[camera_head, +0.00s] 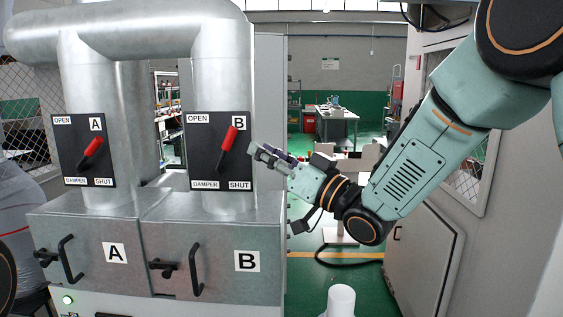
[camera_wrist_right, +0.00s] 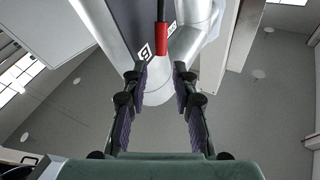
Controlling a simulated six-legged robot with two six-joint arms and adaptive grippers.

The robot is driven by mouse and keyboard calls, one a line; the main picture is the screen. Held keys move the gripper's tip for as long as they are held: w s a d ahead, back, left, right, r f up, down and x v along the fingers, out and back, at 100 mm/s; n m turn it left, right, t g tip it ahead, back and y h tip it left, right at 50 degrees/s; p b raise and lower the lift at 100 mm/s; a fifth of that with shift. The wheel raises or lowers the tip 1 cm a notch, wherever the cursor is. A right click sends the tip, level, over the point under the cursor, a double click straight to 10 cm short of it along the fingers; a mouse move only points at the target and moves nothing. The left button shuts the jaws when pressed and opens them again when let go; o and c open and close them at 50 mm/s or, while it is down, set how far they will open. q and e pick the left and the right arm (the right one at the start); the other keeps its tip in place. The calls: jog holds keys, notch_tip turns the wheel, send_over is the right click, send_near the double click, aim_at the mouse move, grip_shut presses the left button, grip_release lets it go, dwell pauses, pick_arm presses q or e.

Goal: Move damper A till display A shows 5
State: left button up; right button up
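Damper A's red-tipped lever (camera_head: 92,146) sits on a black plate (camera_head: 70,150) marked OPEN, SHUT and A, on the left duct. The lever tilts up and to the right. Damper B's lever (camera_head: 228,140) is on a similar plate to the right, tilted likewise. My right gripper (camera_head: 256,152) is at the right edge of plate B. In the wrist view my right gripper (camera_wrist_right: 159,80) is open and empty, with a red lever grip (camera_wrist_right: 162,38) ahead, beyond the fingertips. I see no readable display A. My left gripper is not in view.
Metal boxes A (camera_head: 90,253) and B (camera_head: 215,260) with black handles stand below the ducts. A lit green button (camera_head: 67,300) is at the lower left. A white cylinder (camera_head: 341,301) stands at the bottom. A grey cabinet (camera_head: 425,245) stands at the right.

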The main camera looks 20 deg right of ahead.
jog(key=v, duration=0.3)
jog(key=shift+s+d+f, duration=0.15)
jog(key=shift+s+f, duration=0.05)
jog(key=shift+s, duration=0.1)
